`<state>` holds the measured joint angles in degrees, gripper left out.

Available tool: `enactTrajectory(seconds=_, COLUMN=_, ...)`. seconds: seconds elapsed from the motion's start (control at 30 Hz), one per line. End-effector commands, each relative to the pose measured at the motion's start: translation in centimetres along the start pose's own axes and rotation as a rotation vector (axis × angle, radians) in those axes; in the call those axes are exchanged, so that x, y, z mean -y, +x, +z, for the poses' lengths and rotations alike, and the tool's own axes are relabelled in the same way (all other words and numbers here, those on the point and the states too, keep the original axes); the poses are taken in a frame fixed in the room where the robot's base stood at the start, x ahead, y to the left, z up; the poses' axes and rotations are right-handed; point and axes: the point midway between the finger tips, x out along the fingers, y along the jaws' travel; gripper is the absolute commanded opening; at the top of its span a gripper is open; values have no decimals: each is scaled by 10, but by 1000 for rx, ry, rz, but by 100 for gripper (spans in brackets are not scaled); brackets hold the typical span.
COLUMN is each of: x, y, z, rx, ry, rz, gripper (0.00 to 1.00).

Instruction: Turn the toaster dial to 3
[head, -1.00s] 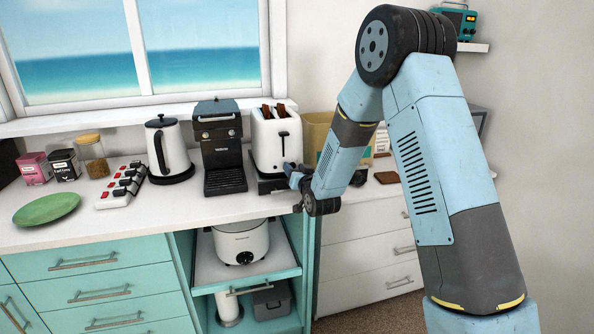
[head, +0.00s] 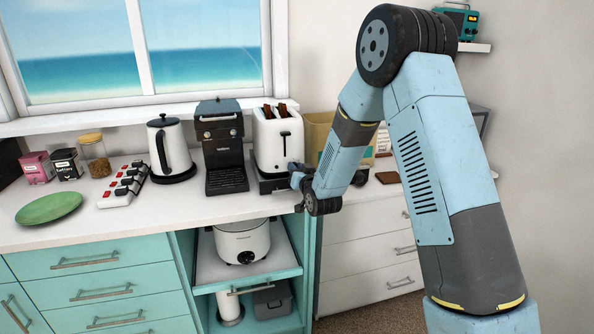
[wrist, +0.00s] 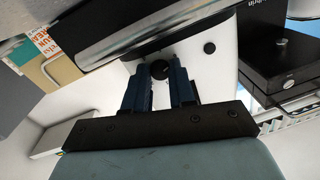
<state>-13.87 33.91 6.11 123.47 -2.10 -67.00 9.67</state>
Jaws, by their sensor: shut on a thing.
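The white toaster (head: 265,145) stands on the counter right of the coffee machine, with browned slices in its top slots and a dark lever on its front. My gripper (head: 295,170) is at the lower right of its front and covers the dial in the head view. In the wrist view, my gripper (wrist: 160,75) has its two blue fingers shut on a round black dial (wrist: 160,69), one finger on each side. The dial's numbers and pointer cannot be read.
The black coffee machine (head: 223,150) stands close on the left of the toaster and also shows in the wrist view (wrist: 285,65). A tan bag (head: 318,125) is behind my forearm. A slow cooker (head: 242,241) sits on the pulled-out shelf below the counter.

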Motion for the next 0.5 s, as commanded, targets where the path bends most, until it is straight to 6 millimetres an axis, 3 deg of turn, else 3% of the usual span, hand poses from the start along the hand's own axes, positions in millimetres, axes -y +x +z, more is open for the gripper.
enactTrajectory(seconds=0.5, x=1, y=1, z=-1, rx=30, ry=-358, rz=9, gripper=0)
